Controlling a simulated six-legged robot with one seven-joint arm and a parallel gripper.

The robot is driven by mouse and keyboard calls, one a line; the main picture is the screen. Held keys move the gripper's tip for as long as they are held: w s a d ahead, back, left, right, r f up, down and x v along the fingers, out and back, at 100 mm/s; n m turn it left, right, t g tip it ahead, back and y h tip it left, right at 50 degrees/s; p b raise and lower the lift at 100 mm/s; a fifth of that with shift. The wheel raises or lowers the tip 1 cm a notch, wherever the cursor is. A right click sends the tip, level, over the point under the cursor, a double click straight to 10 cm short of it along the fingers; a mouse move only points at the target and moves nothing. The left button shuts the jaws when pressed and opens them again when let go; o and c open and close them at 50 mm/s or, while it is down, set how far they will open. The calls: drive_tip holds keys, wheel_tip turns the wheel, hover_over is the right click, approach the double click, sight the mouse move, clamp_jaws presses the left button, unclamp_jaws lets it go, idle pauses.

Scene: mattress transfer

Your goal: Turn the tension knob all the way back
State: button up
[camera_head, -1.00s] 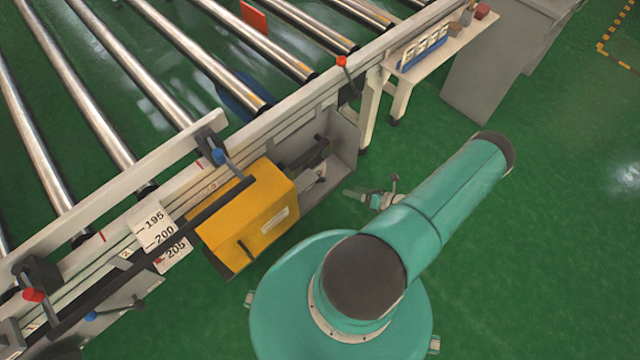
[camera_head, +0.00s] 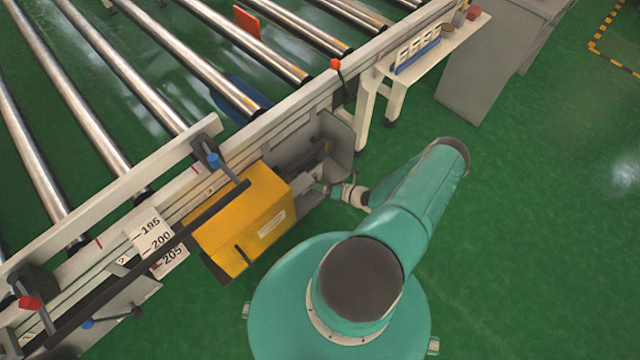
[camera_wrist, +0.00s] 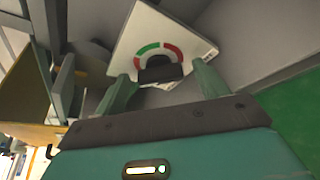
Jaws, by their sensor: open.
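In the wrist view, the dark tension knob (camera_wrist: 160,70) sits in the middle of a pale dial plate (camera_wrist: 192,42) with a ring of green, white and red. My gripper (camera_wrist: 163,74) is open, with one finger on each side of the knob. I cannot tell whether the fingers touch it. In the head view, my gripper (camera_head: 318,190) is beside the grey bracket (camera_head: 335,145) at the right end of the yellow box (camera_head: 245,215). The knob cannot be made out in the head view.
The conveyor frame with steel rollers (camera_head: 170,85) fills the upper left. A black bar (camera_head: 160,240) and a scale plate (camera_head: 157,238) lie along its side. A pale side table (camera_head: 440,50) and grey cabinet (camera_head: 490,60) stand at upper right. The green floor at right is clear.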

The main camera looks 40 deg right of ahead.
drive_tip(key=shift+w, duration=0.15)
drive_tip(key=c, duration=1)
drive_tip(key=n+h, duration=0.2)
drive_tip(key=n, duration=0.1)
drive_tip(key=shift+a, duration=0.2)
drive_tip(key=n+h, duration=0.2)
drive_tip(key=n, duration=0.2)
drive_tip(key=shift+a+h, duration=0.25)
drive_tip(key=shift+h, duration=0.15)
drive_tip(key=n+h, duration=0.1)
drive_tip(key=n, duration=0.1)
drive_tip(key=n+h, duration=0.2)
drive_tip(key=shift+a+f, duration=0.1)
drive_tip(key=shift+a, duration=0.1)
drive_tip(key=shift+n+t+h, duration=0.5)
drive_tip(key=shift+n+h, duration=0.3)
drive_tip(key=shift+n, duration=1)
